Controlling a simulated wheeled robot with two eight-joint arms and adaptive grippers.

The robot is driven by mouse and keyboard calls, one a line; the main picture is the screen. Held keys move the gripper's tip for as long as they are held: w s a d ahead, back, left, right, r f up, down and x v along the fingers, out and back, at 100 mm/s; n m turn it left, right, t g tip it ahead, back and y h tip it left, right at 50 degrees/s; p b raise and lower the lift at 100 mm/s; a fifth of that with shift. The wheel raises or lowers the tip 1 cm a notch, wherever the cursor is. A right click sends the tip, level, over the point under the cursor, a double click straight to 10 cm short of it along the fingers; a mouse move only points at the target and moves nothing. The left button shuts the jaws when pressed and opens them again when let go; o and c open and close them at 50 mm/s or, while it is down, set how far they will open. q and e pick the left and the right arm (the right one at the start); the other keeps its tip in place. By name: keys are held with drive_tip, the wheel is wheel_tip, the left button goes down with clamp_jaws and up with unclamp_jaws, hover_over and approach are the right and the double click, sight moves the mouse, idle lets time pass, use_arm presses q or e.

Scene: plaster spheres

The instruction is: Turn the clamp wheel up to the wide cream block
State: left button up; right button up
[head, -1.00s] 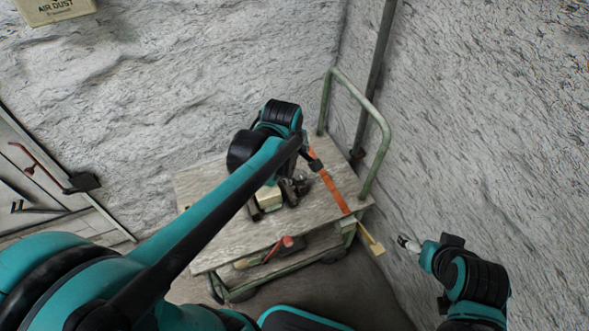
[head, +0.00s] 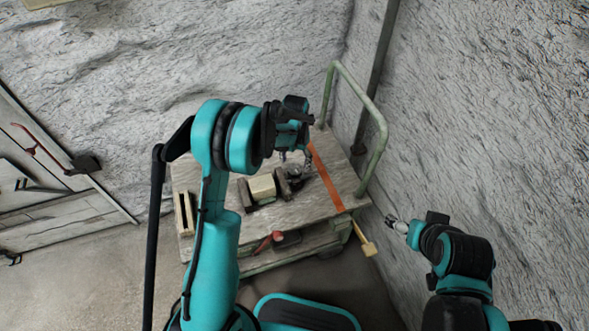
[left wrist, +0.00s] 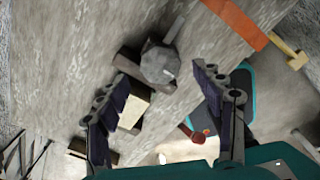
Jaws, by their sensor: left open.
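The clamp (head: 285,190) lies on the cart top, with the wide cream block (head: 262,187) between its parts. The block also shows in the left wrist view (left wrist: 135,110), partly behind a finger. The round grey clamp wheel (left wrist: 160,64) is seen from above in the left wrist view, with a small pale handle on it. My left gripper (head: 295,157) is above the wheel end of the clamp, pointing down. Its fingers (left wrist: 163,80) are spread wide and empty, and the wheel lies beyond the gap between their tips. My right gripper (head: 397,224) is near the wall, away from the cart.
The cart top (head: 235,222) carries an orange strip (head: 332,180) and a slotted wooden piece (head: 184,213). A green handle rail (head: 376,120) rises at the right. A red-ended tool (head: 268,240) lies on the lower shelf. Rock walls stand close behind and to the right.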

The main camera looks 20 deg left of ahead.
sight(295, 168)
use_arm(q)
wheel_tip(295, 168, down, 4)
drive_tip(key=shift+f+b, duration=0.1)
drive_tip(key=shift+b, duration=0.55)
drive_tip(key=c, duration=1.1)
drive_tip(key=shift+c, duration=0.2)
